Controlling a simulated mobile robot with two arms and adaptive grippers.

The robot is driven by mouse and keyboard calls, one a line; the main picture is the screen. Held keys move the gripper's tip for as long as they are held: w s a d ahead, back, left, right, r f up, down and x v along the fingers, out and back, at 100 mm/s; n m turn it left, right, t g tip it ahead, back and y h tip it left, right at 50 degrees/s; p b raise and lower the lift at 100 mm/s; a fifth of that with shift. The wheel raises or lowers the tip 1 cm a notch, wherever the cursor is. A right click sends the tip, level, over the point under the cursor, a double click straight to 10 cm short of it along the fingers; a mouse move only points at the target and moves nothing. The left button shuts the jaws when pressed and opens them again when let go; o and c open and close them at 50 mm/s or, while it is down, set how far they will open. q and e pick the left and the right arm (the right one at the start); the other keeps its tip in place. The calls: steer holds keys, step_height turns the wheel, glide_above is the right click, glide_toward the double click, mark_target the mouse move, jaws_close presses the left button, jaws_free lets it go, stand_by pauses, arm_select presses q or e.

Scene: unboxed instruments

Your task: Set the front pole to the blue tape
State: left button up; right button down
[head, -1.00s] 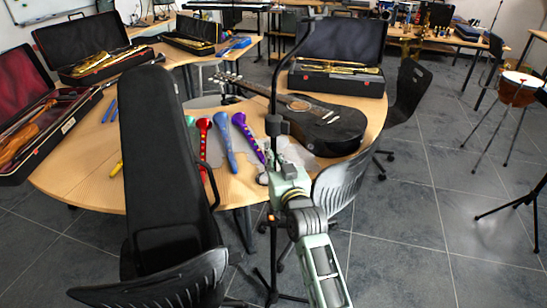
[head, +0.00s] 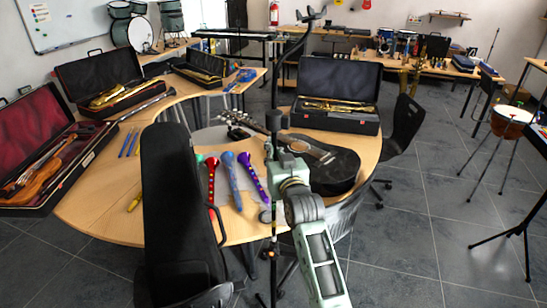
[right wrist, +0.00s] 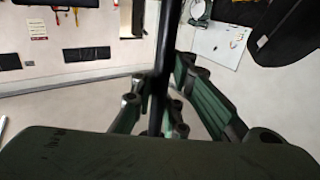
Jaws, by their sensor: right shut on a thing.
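The front pole is a thin black upright rod (head: 275,85) in the middle of the head view, with a bent upper part and a black collar (head: 277,121). My right gripper (head: 276,163) is shut around it just below the collar. In the right wrist view the dark rod (right wrist: 157,100) runs between the fingers of the gripper (right wrist: 155,115). The pole's lower part continues below the gripper and is partly hidden by my arm. I cannot make out blue tape on the pole. My left gripper is not in view.
Grey floor (head: 420,210) is open at right.

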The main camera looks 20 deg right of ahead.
mark_target(275, 140)
step_height(275, 140, up, 4)
steer(key=shift+s+r+p, duration=0.15)
steer(key=shift+r+p, duration=0.05)
steer(key=shift+p, duration=0.45)
steer(key=shift+r, duration=0.25)
steer(key=shift+r+p, duration=0.15)
steer(key=shift+p, duration=0.15)
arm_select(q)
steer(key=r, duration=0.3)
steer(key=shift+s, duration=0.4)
arm_select(e)
steer(key=c, duration=2.5)
jaws_free()
steer(key=o, duration=0.7)
steer(key=shift+s, duration=0.25)
steer(key=shift+o, duration=0.2)
steer(key=shift+f, duration=0.2)
